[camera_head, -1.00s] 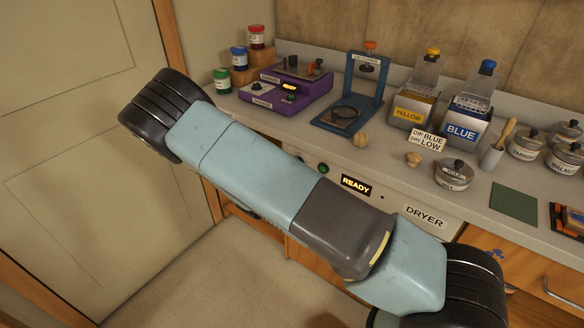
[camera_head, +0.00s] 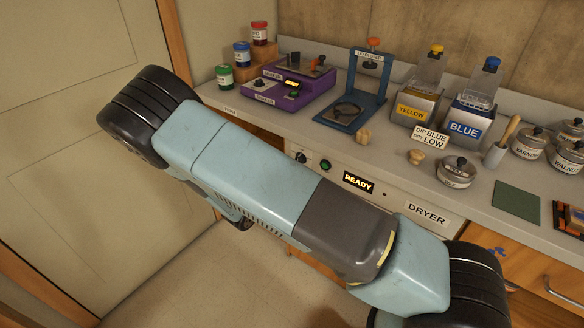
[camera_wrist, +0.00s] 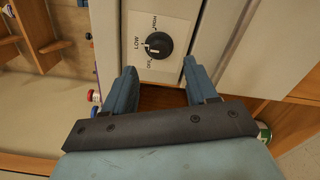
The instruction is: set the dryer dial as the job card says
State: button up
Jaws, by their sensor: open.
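The job card (camera_head: 430,137) on the counter reads "DIP BLUE DRY LOW". The dryer (camera_head: 426,215) is built into the counter front, with a lit "READY" display (camera_head: 357,182). Its black dial (camera_head: 302,157) shows just above my arm in the head view. In the wrist view the dial (camera_wrist: 158,44) is marked HIGH, LOW and OFF; its small white mark is on the left side, and I cannot tell exactly which label it points at. My gripper (camera_wrist: 160,72) is open and empty, its fingertips short of the dial, one on either side in the picture. The head view hides my gripper.
A green button (camera_head: 325,165) sits beside the dial. On the counter stand a purple machine (camera_head: 285,84), a blue press (camera_head: 350,108), the yellow tank (camera_head: 412,105), the blue tank (camera_head: 466,127) and lidded tins (camera_head: 455,172). A door (camera_head: 60,130) is at the left.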

jog(key=v, duration=0.7)
dwell(0.4)
jog(key=s+d+r+m+g+y, duration=0.1)
jog(key=s+d+r+m+g, duration=0.1)
jog(key=d+r+m+g, duration=0.65)
jog(key=s+d+r+m+g+y, duration=0.15)
jog(key=d+r+g, duration=0.35)
jog(key=d+r, duration=0.75)
jog(key=s+d+r+m+t+y, duration=0.2)
jog(key=s+d+r+y, duration=0.2)
jog(key=s+r, duration=0.5)
jog(key=s+d+r+m+t+y, duration=0.2)
jog(key=s+d+r+t+y, duration=0.1)
jog(key=s+r, duration=0.7)
jog(key=shift+s+d+y, duration=0.3)
jog(key=shift+d+y, duration=0.1)
jog(key=shift+y, duration=0.35)
